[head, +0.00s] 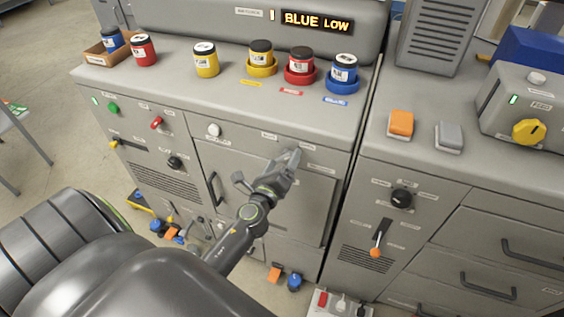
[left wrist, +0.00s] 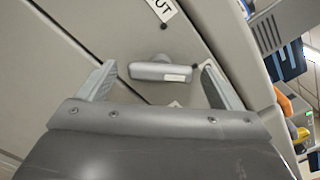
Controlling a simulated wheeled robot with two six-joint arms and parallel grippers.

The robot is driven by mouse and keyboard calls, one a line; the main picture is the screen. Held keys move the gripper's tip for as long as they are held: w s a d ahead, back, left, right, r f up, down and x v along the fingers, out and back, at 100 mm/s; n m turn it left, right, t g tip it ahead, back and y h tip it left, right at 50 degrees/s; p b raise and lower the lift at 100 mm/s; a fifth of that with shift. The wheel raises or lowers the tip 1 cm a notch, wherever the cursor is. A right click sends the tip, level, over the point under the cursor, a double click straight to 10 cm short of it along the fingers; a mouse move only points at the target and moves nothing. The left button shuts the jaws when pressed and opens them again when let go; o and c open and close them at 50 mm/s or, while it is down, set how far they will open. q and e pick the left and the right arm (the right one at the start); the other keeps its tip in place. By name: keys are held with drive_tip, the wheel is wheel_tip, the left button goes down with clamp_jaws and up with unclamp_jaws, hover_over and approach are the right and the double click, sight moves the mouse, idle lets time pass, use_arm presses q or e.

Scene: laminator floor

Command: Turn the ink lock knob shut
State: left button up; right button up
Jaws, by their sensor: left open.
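The ink lock knob (left wrist: 160,71) shows in the left wrist view as a grey bar-shaped handle with a small pale label on a grey panel. Its bar lies about level across that picture. A white label (left wrist: 162,8) ending in "UT" sits just above it. My left gripper (head: 289,162) is open at the upper front panel of the left cabinet. In the left wrist view its fingers stand on either side of the knob, with a gap at each side. In the head view I cannot make out the knob behind the gripper. My right gripper is not in view.
Yellow (head: 206,60), red and blue ink jars stand on the cabinet top (head: 165,85). A display (head: 317,21) reads "BLUE LOW". A white knob (head: 213,130) and a door handle (head: 214,188) are left of my gripper. A black knob (head: 401,198) is on the right cabinet.

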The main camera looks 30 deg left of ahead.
use_arm(q)
drive_tip(key=c, duration=1)
drive_tip(key=n+b, duration=0.2)
drive_tip(key=n, duration=0.2)
drive_tip(key=shift+f+n, duration=0.15)
drive_tip(key=shift+n, duration=0.25)
drive_tip(key=n+b, duration=0.2)
drive_tip(key=n, duration=0.2)
drive_tip(key=n+b, duration=0.2)
drive_tip(key=n, duration=0.3)
drive_tip(key=shift+n+b, duration=1.15)
drive_tip(key=shift+n, duration=1.05)
drive_tip(key=o, duration=1)
